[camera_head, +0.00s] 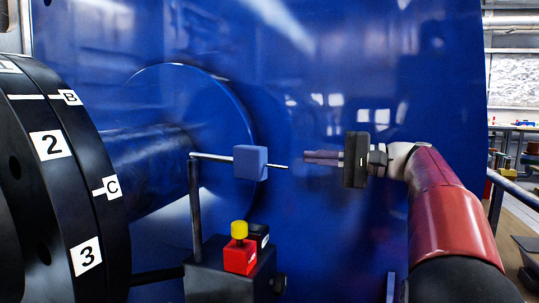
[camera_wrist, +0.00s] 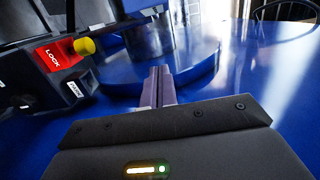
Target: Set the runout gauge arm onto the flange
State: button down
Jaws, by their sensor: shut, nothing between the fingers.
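The runout gauge arm is a thin metal rod with a blue block (camera_head: 250,162) on it, held level on an upright post (camera_head: 195,215). The black flange (camera_head: 60,190) stands at the left, with white labels such as 2, 3 and C. The rod's left end is at the post, apart from the flange face in this view. My gripper (camera_head: 306,157) is to the right of the rod's free tip, at about its height, shut and empty. Its closed fingers (camera_wrist: 158,78) also show in the wrist view.
The gauge's dark base (camera_head: 212,278) carries a red block (camera_head: 240,258) with a yellow knob (camera_head: 239,229). The red block reads LOCK in the wrist view (camera_wrist: 53,57). A blue shaft (camera_head: 150,165) and large blue wall (camera_head: 330,60) stand behind. A bench is far right.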

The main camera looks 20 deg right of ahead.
aim_at(262, 158)
jog(key=w+a, duration=0.1)
jog(key=a, duration=0.2)
jog(key=w+a, duration=0.1)
jog(key=a, duration=0.3)
jog(key=w+a, duration=0.1)
jog(key=a, duration=0.2)
jog(key=shift+a+r, duration=0.1)
jog(key=shift+a, duration=0.25)
jog(key=shift+s+a, duration=0.35)
jog(key=shift+a, duration=0.05)
jog(key=shift+s, duration=0.1)
